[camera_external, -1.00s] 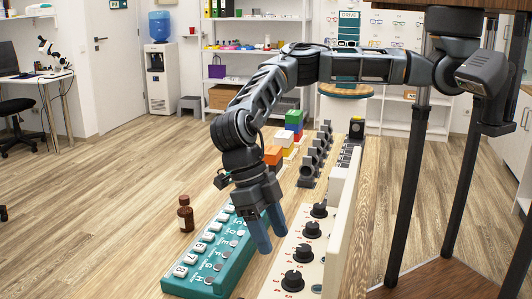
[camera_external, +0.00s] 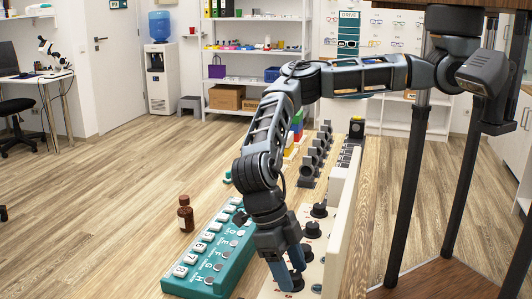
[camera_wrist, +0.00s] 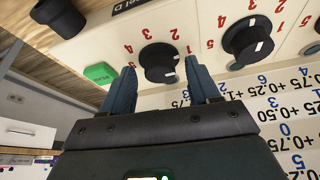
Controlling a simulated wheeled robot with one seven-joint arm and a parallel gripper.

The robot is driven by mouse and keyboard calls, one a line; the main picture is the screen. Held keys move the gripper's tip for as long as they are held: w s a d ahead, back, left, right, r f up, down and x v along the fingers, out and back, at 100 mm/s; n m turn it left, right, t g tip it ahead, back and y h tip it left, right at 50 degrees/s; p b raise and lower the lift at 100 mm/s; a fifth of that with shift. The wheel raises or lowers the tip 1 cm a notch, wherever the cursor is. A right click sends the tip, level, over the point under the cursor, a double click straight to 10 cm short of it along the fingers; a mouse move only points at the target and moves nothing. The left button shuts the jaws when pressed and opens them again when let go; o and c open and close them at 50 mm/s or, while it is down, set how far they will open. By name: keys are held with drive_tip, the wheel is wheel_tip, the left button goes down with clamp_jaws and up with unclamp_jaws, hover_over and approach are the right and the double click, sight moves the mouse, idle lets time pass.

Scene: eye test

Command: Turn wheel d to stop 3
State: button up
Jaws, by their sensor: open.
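A cream panel (camera_external: 322,246) carries a row of black knobs with red stop numbers. In the wrist view, a black knob (camera_wrist: 158,58) shows between and just beyond my fingertips, with a partly cut label ending in "D" above it. Red numbers arc around this knob, and its white mark points to the right side, near the 1. My gripper (camera_wrist: 162,76) is open, one finger on each side of the knob; I cannot tell whether they touch it. In the external view, my gripper (camera_external: 289,274) is low over the near end of the panel.
A green block (camera_wrist: 100,72) sits beside the left finger. A teal box with keys (camera_external: 212,258) and a brown bottle (camera_external: 185,216) are left of the panel.

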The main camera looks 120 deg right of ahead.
drive_tip(key=shift+c, duration=0.2)
drive_tip(key=c, duration=1)
drive_tip(key=shift+r, duration=0.1)
drive_tip(key=n, duration=0.1)
drive_tip(key=n+g+p, duration=0.1)
drive_tip(key=n, duration=0.1)
drive_tip(key=shift+w+a+n+h, duration=0.15)
drive_tip(key=shift+n+h, duration=0.15)
drive_tip(key=shift+h, duration=0.1)
drive_tip(key=n+h, duration=0.1)
drive_tip(key=n, duration=0.1)
drive_tip(key=n+g+p, duration=0.1)
drive_tip(key=n, duration=0.2)
drive_tip(key=shift+w+a+h, duration=0.1)
drive_tip(key=shift+a+h, duration=0.05)
drive_tip(key=shift+h, duration=0.25)
drive_tip(key=n+h, duration=0.1)
drive_tip(key=n, duration=0.4)
drive_tip(key=shift+a+h+p, duration=0.15)
drive_tip(key=shift+h+p, duration=0.2)
drive_tip(key=shift+h, duration=0.05)
drive_tip(key=n+h, duration=0.1)
drive_tip(key=n, duration=0.3)
drive_tip(key=shift+a+n+t+h, duration=0.1)
drive_tip(key=shift+n+t+h, duration=0.2)
drive_tip(key=shift+t+h, duration=0.1)
drive_tip(key=shift+p, duration=0.3)
